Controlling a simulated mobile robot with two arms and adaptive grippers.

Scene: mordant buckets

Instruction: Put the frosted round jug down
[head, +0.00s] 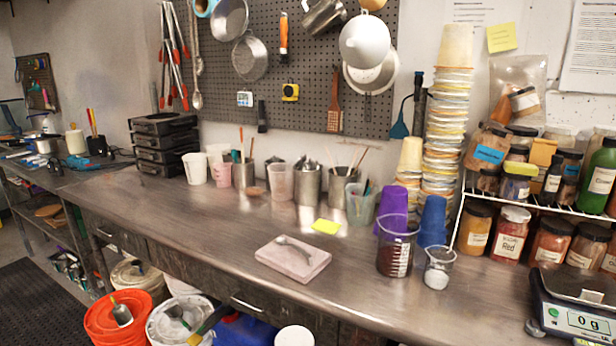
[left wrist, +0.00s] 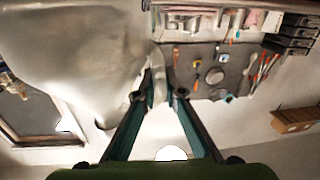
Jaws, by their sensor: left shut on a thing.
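The frosted round jug (left wrist: 75,50) fills the upper left of the left wrist view, pale, cloudy and very close to the camera. My left gripper (left wrist: 161,85) is shut on the jug's strap-like handle, one dark finger on each side of it. The jug's base and what lies under it cannot be made out. Neither the jug nor either gripper shows in the head view, and my right gripper shows in no view.
The metal workbench (head: 190,222) has bare room at its front left. A pink slab (head: 293,262) with a spoon-like tool lies near the front edge. A beaker of dark red liquid (head: 395,250), a small beaker (head: 438,268) and a scale (head: 570,312) stand to the right. Cups line the back.

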